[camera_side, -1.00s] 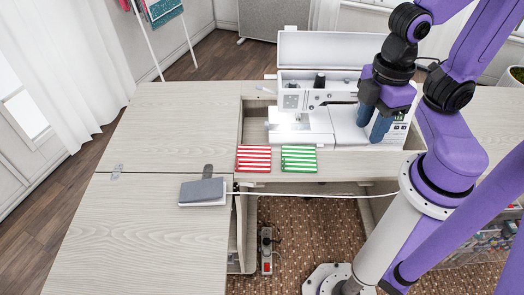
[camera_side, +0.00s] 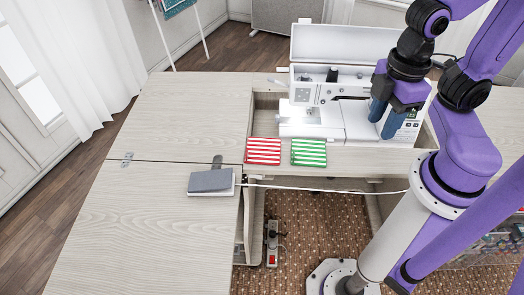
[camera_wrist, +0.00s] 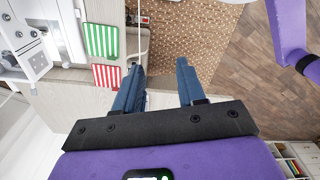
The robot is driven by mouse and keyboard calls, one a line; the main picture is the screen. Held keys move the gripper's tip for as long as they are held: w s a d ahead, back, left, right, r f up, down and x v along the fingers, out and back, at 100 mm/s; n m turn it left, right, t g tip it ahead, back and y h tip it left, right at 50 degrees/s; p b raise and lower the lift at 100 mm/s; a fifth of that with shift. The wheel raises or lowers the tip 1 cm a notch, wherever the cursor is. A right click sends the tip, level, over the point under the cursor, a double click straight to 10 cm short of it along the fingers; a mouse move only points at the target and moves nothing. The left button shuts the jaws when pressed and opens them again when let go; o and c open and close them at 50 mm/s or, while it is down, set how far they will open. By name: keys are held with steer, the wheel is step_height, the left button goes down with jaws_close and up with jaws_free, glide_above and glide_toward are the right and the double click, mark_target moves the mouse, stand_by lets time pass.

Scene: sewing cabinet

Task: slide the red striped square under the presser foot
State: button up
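The red striped square (camera_side: 263,151) lies flat on the cabinet top in front of the sewing machine, left of the green striped square (camera_side: 309,152). Both also show in the wrist view, red (camera_wrist: 107,76) and green (camera_wrist: 101,40), with a gap between them. The white sewing machine (camera_side: 345,108) stands behind them. Its needle and presser foot area (camera_side: 306,112) is at its left end; the foot itself is too small to make out. My gripper (camera_side: 380,118) is over the machine's right end, away from both squares. In the wrist view its blue fingers (camera_wrist: 158,92) are apart with nothing between them.
A white cord (camera_side: 330,189) runs along the cabinet's front. A power strip (camera_side: 272,243) is on the floor below. The left leaf is mostly clear.

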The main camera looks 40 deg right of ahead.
steer(key=shift+c, duration=0.4)
steer(key=shift+w, duration=0.1)
steer(key=shift+c, duration=1)
steer(key=m+t+h, duration=0.2)
steer(key=m+h, duration=0.1)
steer(key=m, duration=1.9)
glide_above(246, 156)
steer(key=s+a, duration=0.1)
steer(key=f, duration=2.1)
steer(key=shift+s+a+f, duration=0.1)
steer(key=shift+s+a, duration=0.05)
steer(key=shift+a, duration=0.05)
steer(key=shift+x, duration=2.95)
steer(key=shift+d, duration=0.1)
